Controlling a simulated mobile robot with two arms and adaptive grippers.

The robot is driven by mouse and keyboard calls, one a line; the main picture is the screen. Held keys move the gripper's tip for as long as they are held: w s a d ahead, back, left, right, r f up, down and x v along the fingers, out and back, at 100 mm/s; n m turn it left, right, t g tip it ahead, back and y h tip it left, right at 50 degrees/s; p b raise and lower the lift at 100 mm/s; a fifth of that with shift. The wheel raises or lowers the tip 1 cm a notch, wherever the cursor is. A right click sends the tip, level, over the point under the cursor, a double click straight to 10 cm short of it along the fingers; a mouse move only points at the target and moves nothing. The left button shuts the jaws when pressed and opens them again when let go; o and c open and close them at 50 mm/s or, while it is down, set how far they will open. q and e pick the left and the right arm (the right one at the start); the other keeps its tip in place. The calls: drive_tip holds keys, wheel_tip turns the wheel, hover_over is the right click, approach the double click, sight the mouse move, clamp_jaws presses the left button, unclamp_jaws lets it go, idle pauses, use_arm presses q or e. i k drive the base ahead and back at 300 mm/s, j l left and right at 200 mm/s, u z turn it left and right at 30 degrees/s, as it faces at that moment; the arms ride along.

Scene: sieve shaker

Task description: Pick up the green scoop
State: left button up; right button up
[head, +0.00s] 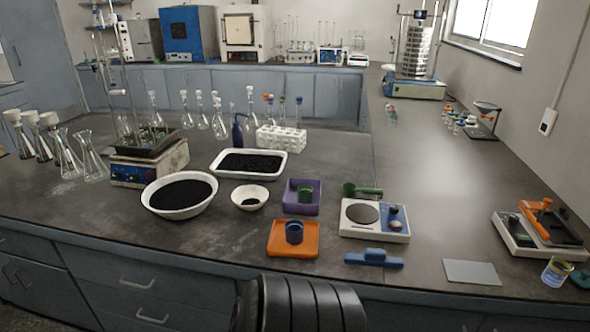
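The green scoop (361,190) is dark green, with a rounded cup at its left end and a handle pointing right. It lies at the back edge of the white balance (376,231); I cannot tell whether it rests on the balance or on the bench behind it. Neither of my grippers shows in the head view. A black ribbed part of my own body is at the bottom middle, in front of the bench.
Left of the scoop is a purple tray (317,198) with a green cup (305,194). An orange tray (276,248) with a blue cup (294,233) and a blue tool (374,258) are in front. Bowls stand left. The bench right of the scoop is clear.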

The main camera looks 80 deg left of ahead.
sight(362, 192)
drive_tip(key=u, duration=2.7)
